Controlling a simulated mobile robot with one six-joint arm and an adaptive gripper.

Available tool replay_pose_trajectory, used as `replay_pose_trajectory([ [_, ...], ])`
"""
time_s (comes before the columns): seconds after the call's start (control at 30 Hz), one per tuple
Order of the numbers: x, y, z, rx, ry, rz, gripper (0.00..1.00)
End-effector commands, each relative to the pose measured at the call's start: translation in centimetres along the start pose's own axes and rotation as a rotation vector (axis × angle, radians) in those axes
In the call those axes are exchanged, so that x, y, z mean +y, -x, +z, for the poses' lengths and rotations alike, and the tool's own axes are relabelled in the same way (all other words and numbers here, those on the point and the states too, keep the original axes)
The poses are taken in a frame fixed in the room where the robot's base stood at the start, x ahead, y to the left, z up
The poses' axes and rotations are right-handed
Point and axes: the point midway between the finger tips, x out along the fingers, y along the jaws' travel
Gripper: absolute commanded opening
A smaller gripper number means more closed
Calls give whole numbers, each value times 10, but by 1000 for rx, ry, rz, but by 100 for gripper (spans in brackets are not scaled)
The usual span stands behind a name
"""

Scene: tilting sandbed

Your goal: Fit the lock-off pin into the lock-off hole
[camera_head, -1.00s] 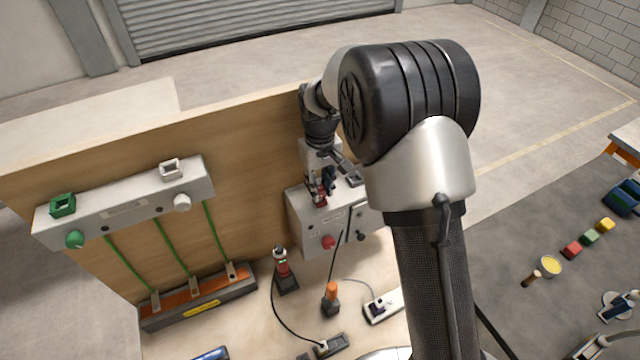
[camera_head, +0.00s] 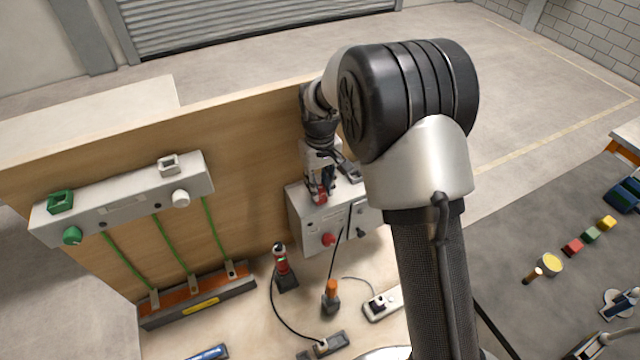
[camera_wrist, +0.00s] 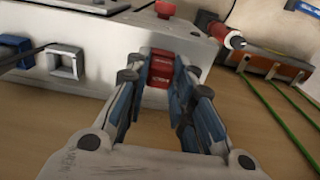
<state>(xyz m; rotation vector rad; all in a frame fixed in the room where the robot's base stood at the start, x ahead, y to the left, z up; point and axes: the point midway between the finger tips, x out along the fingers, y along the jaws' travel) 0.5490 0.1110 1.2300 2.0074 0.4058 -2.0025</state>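The lock-off pin (camera_wrist: 160,70) is a red piece with pale markings, seen between the fingertips of my gripper (camera_wrist: 163,80) in the wrist view. The blue-lined fingers stand close along both its sides and appear shut on it. In the head view my gripper (camera_head: 319,185) points down at the upper left part of a grey control box (camera_head: 305,222), with red showing at its tip. In the wrist view the pin lies in front of the box face (camera_wrist: 105,82). I cannot make out the lock-off hole; the pin and fingers may cover it.
A red knob (camera_head: 328,240) sticks out of the box. A red-and-black tool (camera_head: 281,266) and an orange-topped piece (camera_head: 331,292) stand on the bench below, with cables nearby. A wooden panel (camera_head: 262,160) rises close behind. A grey rail (camera_head: 130,205) hangs at left.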

Motion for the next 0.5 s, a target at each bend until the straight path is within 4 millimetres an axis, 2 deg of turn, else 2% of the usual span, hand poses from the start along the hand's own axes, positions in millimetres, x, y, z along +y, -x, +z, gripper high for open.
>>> replay_pose_trajectory([
  [0.33, 0, 0, 1, -2, 0, 0, 45],
  [0.5, 0, 0, 1, -2, 0, 0, 45],
])
